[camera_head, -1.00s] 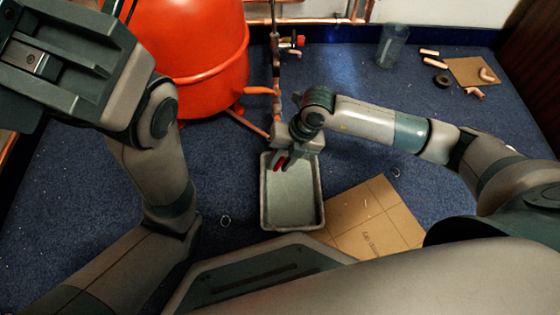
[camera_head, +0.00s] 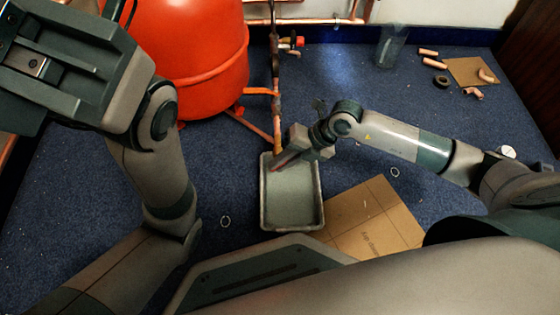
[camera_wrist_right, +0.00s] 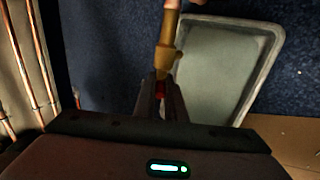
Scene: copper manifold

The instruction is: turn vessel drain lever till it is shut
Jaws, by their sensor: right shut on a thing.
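The red drain lever (camera_wrist_right: 160,87) shows as a small red piece between my right gripper's fingers in the wrist view. It sits at the lower end of a brass valve (camera_wrist_right: 168,55). My right gripper (camera_wrist_right: 160,98) is shut on the lever. In the head view my right gripper (camera_head: 283,161) reaches in from the right, over the far left corner of a grey tray (camera_head: 264,200). Most of the lever is hidden by the fingers. My left arm stands at the left; its fingers are not in view.
The orange vessel (camera_head: 195,50) stands behind on the blue floor, with a copper pipe (camera_head: 276,85) beside it. A red-handled valve (camera_head: 292,42) is further back. Cardboard (camera_head: 375,215) lies right of the tray. Loose copper fittings (camera_head: 430,62) lie at the far right.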

